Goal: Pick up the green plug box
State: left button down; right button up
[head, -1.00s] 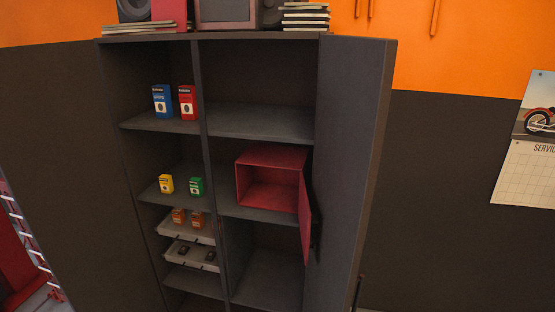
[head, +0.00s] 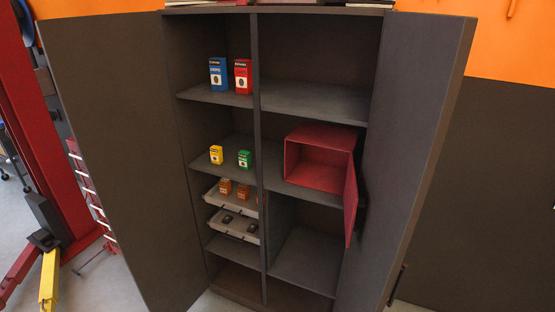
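The green plug box (head: 245,159) stands upright on the middle shelf in the left half of an open dark cabinet (head: 255,140). A yellow box (head: 216,154) stands just to its left, with a small gap between them. A blue box (head: 218,74) and a red box (head: 243,76) stand on the shelf above. Neither of my grippers shows in the head view.
Below the green box are two trays, the upper one (head: 213,196) holding orange boxes (head: 226,187) and the lower one (head: 215,222) dark parts. An open red metal box (head: 318,160) sits in the right half. Both cabinet doors stand open, the left door (head: 110,140) and the right door (head: 415,130).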

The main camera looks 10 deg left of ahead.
aim_at(245, 157)
jog(key=i+j+z, duration=0.2)
jog(key=i+j, duration=0.7)
